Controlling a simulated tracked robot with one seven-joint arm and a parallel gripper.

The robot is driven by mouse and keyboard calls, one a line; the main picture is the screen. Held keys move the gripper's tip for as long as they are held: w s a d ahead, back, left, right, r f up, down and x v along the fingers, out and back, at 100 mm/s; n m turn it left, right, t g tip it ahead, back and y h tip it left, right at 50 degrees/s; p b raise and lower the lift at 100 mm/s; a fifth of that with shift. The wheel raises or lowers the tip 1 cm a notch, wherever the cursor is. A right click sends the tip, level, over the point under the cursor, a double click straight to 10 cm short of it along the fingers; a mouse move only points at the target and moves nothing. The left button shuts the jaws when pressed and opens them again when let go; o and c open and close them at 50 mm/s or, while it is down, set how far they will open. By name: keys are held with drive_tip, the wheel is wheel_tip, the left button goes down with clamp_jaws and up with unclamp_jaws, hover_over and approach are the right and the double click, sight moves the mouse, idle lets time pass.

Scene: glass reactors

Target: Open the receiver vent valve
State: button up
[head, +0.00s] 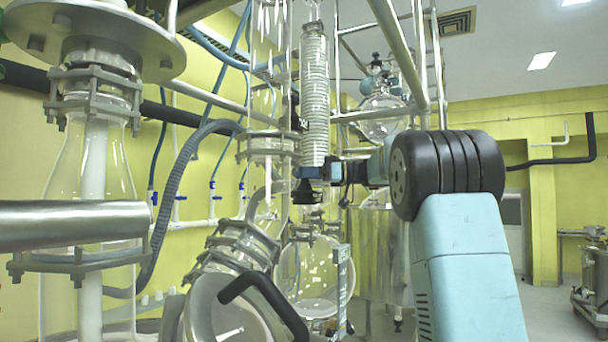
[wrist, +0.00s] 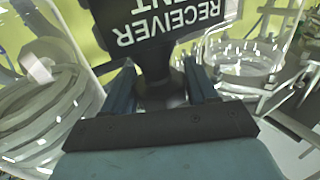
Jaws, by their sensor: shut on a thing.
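The receiver vent valve's black tag (wrist: 165,25) reads "RECEIVER VENT" upside down at the top of the wrist view. The valve's dark grip (wrist: 158,68) runs down from behind the tag between my fingers. My gripper (wrist: 160,85) is shut on this part, with one blue finger on each side. In the head view my gripper (head: 306,173) is at the end of my arm, beside the glass columns in the middle. A small black part (head: 306,192) shows just under it. The valve body and its opening angle are hidden.
A coiled glass condenser (head: 315,90) rises directly above my gripper. Metal frame rods (head: 400,50) run close to my arm. A large glass vessel (head: 92,170) stands at left, and a tilted flanged port (head: 225,275) with a black handle (head: 265,295) is below.

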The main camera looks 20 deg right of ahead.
drive_tip(key=o, duration=0.7)
drive_tip(key=shift+d+r, duration=0.25)
drive_tip(key=shift+r, duration=0.05)
drive_tip(key=shift+o, duration=0.2)
